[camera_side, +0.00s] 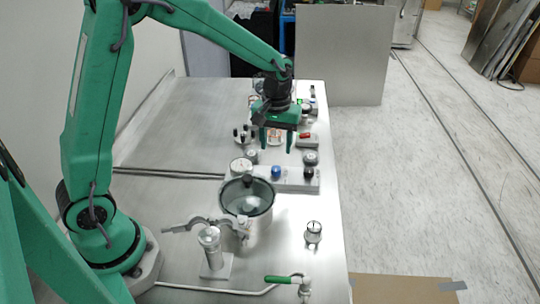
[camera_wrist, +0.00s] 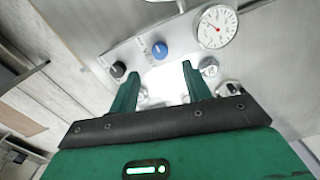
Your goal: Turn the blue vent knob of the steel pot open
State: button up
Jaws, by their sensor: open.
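The blue vent knob (camera_side: 276,172) sits on a grey block (camera_side: 294,182) behind the steel pot (camera_side: 258,236). In the wrist view the blue knob (camera_wrist: 160,49) shows just beyond the fingertips, beside lettering that seems to read VENT. My gripper (camera_side: 276,146) points down above the bench, a little behind the knob in the side view. Its two green fingers are apart with nothing held; they also show in the wrist view (camera_wrist: 159,73). The fingers do not appear to touch the knob. The knob's pointer is too small to read.
A black knob (camera_side: 309,172) and a round dial gauge (camera_side: 241,165) flank the blue knob; the gauge also shows in the wrist view (camera_wrist: 214,27). A red-switched block (camera_side: 306,139) stands farther back. A green-handled valve (camera_side: 280,279) is in front. The bench's left side is clear.

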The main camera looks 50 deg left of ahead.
aim_at(276, 168)
jog(key=shift+f, duration=0.15)
jog(key=shift+f, duration=3.85)
jog(key=c, duration=1)
